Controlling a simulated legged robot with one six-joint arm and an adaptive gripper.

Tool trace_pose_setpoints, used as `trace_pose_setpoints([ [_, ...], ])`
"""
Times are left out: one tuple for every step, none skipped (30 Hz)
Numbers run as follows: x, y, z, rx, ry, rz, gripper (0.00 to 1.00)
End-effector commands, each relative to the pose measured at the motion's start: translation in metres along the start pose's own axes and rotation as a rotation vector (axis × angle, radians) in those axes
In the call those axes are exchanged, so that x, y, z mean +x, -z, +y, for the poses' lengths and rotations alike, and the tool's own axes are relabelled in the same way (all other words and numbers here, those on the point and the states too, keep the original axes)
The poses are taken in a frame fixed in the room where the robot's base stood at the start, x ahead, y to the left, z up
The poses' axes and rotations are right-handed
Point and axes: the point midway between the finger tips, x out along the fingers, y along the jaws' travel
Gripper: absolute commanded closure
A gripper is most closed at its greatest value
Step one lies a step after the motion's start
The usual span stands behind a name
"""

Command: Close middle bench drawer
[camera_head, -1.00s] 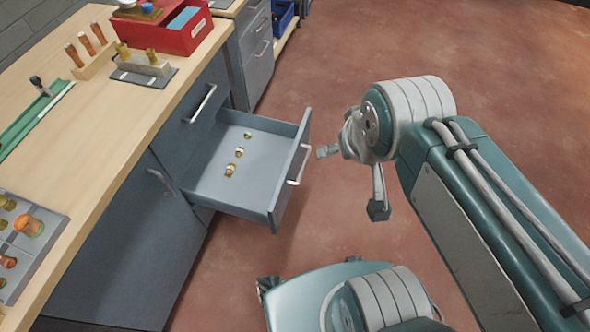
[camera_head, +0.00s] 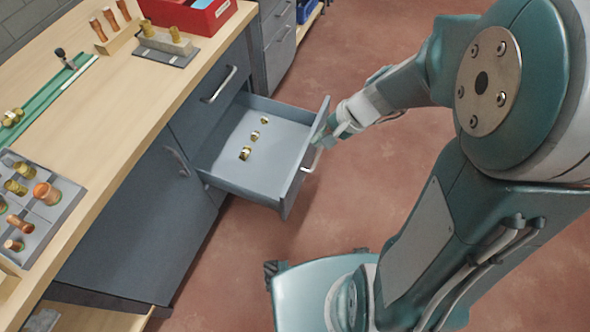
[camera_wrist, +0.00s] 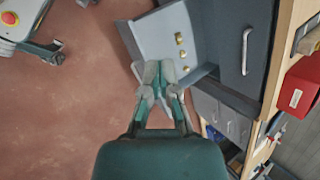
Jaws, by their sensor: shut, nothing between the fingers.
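The middle bench drawer (camera_head: 238,187) is grey and pulled well out of the bench, with several small brass pieces on its floor. Its front panel carries a silver bar handle (camera_head: 313,160). In the wrist view the drawer (camera_wrist: 168,32) is at the top, its front facing left. My gripper (camera_head: 328,132) is shut and empty at the far upper part of the drawer's front. In the wrist view my gripper (camera_wrist: 158,68) overlaps the drawer's near corner; whether it touches the front cannot be told.
A closed drawer with a bar handle (camera_head: 219,84) is above the open one. The wooden bench top (camera_head: 110,120) holds a red box (camera_head: 190,14), a green rail and a grey tray of fittings (camera_head: 40,215). The red floor beside the bench is clear.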

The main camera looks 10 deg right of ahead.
Motion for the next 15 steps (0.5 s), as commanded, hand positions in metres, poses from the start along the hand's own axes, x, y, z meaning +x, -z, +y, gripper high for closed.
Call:
trace_pose_setpoints([
  [0.012,0.010,0.004,0.069,0.018,-0.023,1.00],
  [0.018,0.015,0.006,0.108,0.031,-0.032,1.00],
  [0.027,0.022,0.009,0.159,0.048,-0.044,1.00],
  [0.033,0.027,0.011,0.198,0.061,-0.052,1.00],
  [0.039,0.032,0.014,0.236,0.073,-0.060,1.00],
  [0.048,0.039,0.017,0.289,0.090,-0.069,1.00],
  [0.054,0.045,0.021,0.329,0.101,-0.076,1.00],
  [0.060,0.050,0.024,0.370,0.113,-0.082,1.00],
  [0.070,0.056,0.029,0.424,0.127,-0.090,1.00],
  [0.076,0.061,0.033,0.465,0.138,-0.094,1.00],
  [0.083,0.067,0.038,0.506,0.149,-0.098,1.00],
  [0.092,0.073,0.044,0.560,0.162,-0.103,1.00],
  [0.099,0.078,0.049,0.601,0.171,-0.106,1.00],
  [0.105,0.083,0.054,0.643,0.180,-0.108,1.00],
  [0.115,0.089,0.062,0.698,0.192,-0.110,1.00],
])
